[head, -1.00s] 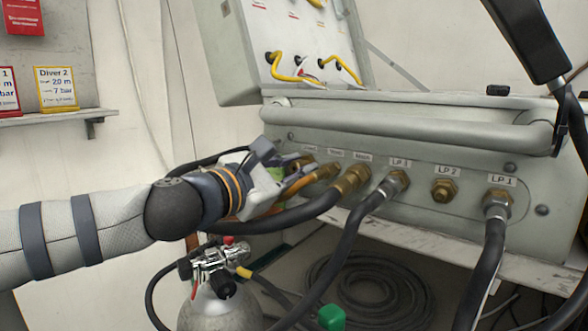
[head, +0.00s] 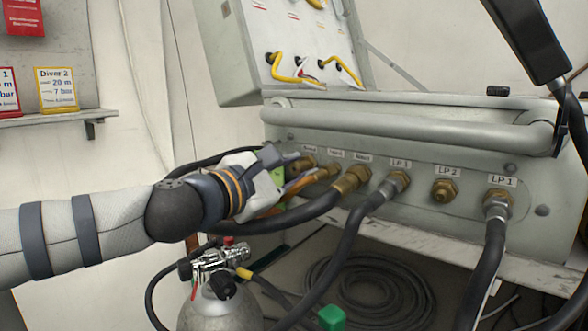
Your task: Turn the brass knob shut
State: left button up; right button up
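A row of brass fittings runs along the grey panel (head: 470,165). The leftmost brass piece (head: 304,162), likely the knob, sits under a small label and is partly hidden by my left gripper (head: 285,172). The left gripper's fingers are at this brass piece, pointing right towards the panel. Its fingertips overlap the brass and a hose, so I cannot tell whether they touch or grip it. My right gripper is not in view.
A black hose (head: 310,208) runs close below the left gripper from a brass fitting (head: 353,181). More hoses hang from the LP ports, beside a brass plug (head: 444,190). A gas cylinder (head: 220,310) with a chrome valve (head: 222,258) stands below.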

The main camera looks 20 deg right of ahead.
pick_arm(q)
jog(key=v, duration=1.2)
